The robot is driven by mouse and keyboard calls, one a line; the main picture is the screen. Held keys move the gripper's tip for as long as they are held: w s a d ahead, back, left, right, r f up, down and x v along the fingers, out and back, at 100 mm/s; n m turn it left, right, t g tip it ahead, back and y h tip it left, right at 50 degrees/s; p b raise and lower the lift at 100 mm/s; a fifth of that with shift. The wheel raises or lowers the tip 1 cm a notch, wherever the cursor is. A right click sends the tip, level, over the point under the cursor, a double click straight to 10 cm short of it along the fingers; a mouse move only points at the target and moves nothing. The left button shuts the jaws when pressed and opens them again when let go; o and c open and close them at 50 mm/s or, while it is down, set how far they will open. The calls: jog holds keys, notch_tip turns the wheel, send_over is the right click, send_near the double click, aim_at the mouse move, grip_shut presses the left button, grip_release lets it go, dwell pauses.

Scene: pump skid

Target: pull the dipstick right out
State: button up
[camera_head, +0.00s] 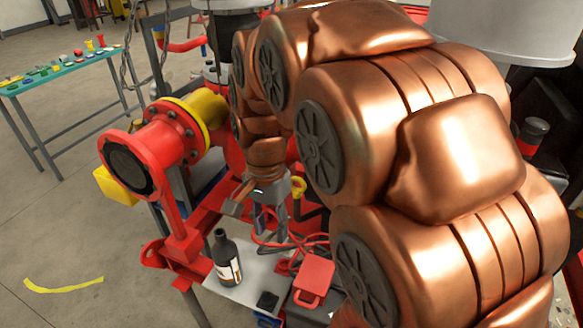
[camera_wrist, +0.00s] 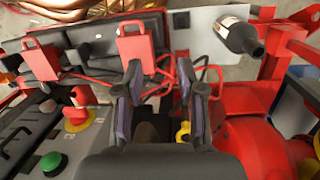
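A small yellow loop handle (camera_head: 298,187), which looks like the dipstick's, stands just right of my gripper (camera_head: 270,222) in the head view. In the wrist view the yellow handle (camera_wrist: 183,134) shows low, close beside the right finger. Its shaft is hidden, and I cannot tell whether the finger touches it. My gripper (camera_wrist: 164,88) has its two fingers well apart, pointing down, with nothing held between the tips.
A dark bottle (camera_head: 226,258) stands on a grey plate (camera_head: 247,293) in front of the gripper. Red cables (camera_head: 280,243) and a red lockout-like tag (camera_head: 313,275) lie nearby. A red flanged pipe (camera_head: 150,155) is on the left. A control panel with a green button (camera_wrist: 52,163) lies left.

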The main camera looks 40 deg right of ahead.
jog(key=w+d+r+m+p, duration=0.2)
jog(key=w+d+m, duration=0.6)
jog(key=w+m, duration=0.1)
jog(key=m+p, duration=0.2)
jog(key=m, duration=0.8)
send_near(297, 188)
jog(key=shift+t+y, duration=0.4)
jog(key=shift+w+a+f+p, duration=0.1)
jog(key=shift+f+p, duration=0.25)
jog(key=shift+f, duration=0.6)
jog(key=shift+w+a+f+p, duration=0.15)
jog(key=shift+f+p, duration=0.15)
jog(key=shift+f, duration=0.6)
jog(key=shift+w+a+f+p, duration=0.1)
jog(key=shift+f+p, duration=0.25)
jog(key=shift+f, duration=0.6)
grip_shut()
